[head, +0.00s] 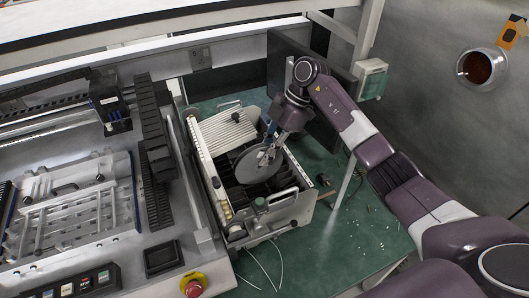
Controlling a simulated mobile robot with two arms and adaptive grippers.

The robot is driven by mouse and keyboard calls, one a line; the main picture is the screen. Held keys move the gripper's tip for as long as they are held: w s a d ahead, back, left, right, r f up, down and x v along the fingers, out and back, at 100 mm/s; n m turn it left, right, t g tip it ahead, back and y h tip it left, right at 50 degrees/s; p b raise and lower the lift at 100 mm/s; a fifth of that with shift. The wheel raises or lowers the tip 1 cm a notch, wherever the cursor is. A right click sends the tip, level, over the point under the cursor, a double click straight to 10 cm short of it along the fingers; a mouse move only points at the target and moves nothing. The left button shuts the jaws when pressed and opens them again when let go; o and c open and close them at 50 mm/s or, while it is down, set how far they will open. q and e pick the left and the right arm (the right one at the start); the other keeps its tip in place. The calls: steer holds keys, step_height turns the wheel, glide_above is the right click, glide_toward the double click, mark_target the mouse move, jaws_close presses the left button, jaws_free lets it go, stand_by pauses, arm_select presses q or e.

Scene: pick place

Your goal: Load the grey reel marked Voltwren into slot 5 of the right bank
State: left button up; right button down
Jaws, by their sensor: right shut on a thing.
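The grey reel (254,165) is a thin round disc with a small hub, tilted to face the camera. My right gripper (270,138) is shut on its upper right edge. The reel is over the dark slots of the slotted bank (304,201), a pale-walled rack on the green surface. I cannot tell whether the reel is inside a slot or just above it. The Voltwren marking and the slot numbers are too small to read, and the reel hides part of the slots. My left gripper is not in view.
A grey machine with a black cable chain (153,150) and a red stop button (194,288) stands left of the bank. A dark upright panel (290,65) stands behind. Loose cables and small bits lie on the green surface (350,235), which is mostly free at right.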

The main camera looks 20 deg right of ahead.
mark_target(265, 171)
steer(key=shift+f+b, duration=0.4)
steer(key=shift+f, duration=1.1)
steer(key=shift+f, duration=0.15)
steer(key=shift+f+b, duration=0.6)
steer(key=shift+f, duration=0.65)
steer(key=shift+f, duration=0.15)
steer(key=shift+f+b, duration=0.3)
steer(key=shift+f, duration=0.4)
steer(key=shift+f, duration=0.1)
